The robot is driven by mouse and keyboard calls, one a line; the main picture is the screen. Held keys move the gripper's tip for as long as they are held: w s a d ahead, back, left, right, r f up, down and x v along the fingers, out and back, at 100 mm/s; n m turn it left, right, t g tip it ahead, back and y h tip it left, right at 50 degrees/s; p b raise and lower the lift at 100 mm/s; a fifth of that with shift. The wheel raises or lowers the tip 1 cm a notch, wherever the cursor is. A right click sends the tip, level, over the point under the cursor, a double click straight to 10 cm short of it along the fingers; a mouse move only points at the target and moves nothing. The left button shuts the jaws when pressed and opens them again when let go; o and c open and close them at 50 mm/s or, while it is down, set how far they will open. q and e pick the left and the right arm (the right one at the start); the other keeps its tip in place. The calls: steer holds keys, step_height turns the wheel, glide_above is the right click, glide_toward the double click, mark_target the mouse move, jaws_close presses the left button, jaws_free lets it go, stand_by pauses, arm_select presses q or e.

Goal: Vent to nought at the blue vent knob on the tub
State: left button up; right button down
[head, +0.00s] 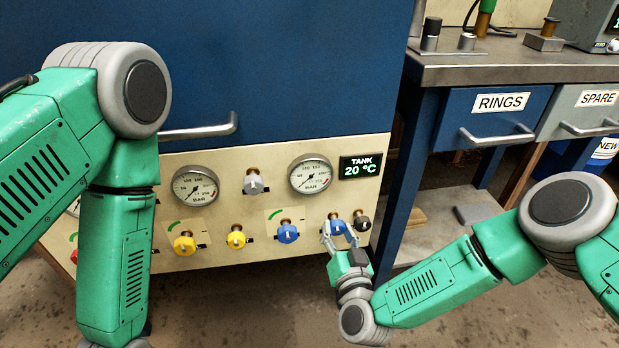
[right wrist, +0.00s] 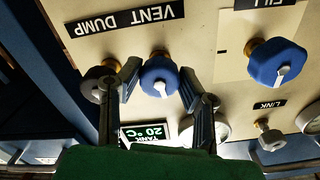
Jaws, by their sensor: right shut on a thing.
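The blue vent knob (head: 337,227) sits low on the right of the cream panel (head: 260,255). In the right wrist view the vent knob (right wrist: 159,74) is between my two fingers, its white pointer toward the bottom of the picture. My right gripper (head: 339,236) is shut on this knob, one finger on each side; it also shows in the right wrist view (right wrist: 160,85). The right gauge (head: 311,174) is above; its needle reading is too small to tell. My left gripper is out of view, below the picture's edge.
A dark knob (head: 361,221) stands close beside the vent knob, near my finger. Another blue knob (head: 288,232), yellow knobs (head: 236,237) and a grey knob (head: 253,184) are on the panel. The tank display (head: 360,167) reads 20 °C. A workbench (head: 480,69) stands at right.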

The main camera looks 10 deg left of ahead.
steer(key=c, duration=1.5)
jaws_free()
steer(key=shift+m, duration=0.7)
steer(key=o, duration=0.3)
steer(key=p+v, duration=0.3)
steer(key=v, duration=0.1)
steer(key=shift+s+d+r, duration=0.1)
steer(key=shift+s, duration=0.15)
steer(key=shift+p+v, duration=0.35)
steer(key=shift+v, duration=0.45)
